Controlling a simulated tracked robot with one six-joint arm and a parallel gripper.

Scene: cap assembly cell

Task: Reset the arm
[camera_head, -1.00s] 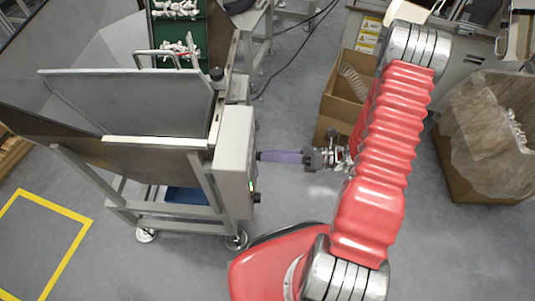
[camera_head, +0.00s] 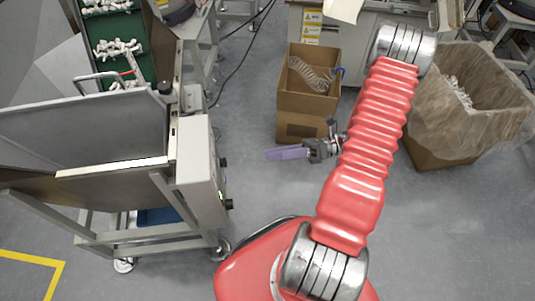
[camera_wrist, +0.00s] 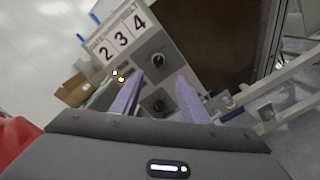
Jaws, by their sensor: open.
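My gripper (camera_head: 288,153) has purple fingers and points left in the head view, in the open space between the machine and the cardboard boxes. In the wrist view my gripper (camera_wrist: 162,98) shows two purple fingers spread apart with nothing between them. Beyond the fingers is a grey control box (camera_wrist: 150,62) with black knobs, small lights and a label reading 2, 3, 4. The same control box (camera_head: 203,172) stands left of my gripper in the head view, with a gap of floor between them. My red arm covers part of the floor behind the gripper.
A cardboard box (camera_head: 300,128) with a clear coil stands just beyond my gripper. A larger lined cardboard box (camera_head: 440,140) stands right of my arm. The wheeled machine frame (camera_head: 130,235) fills the left, with a green conveyor (camera_head: 117,28) carrying white parts. Grey floor between is clear.

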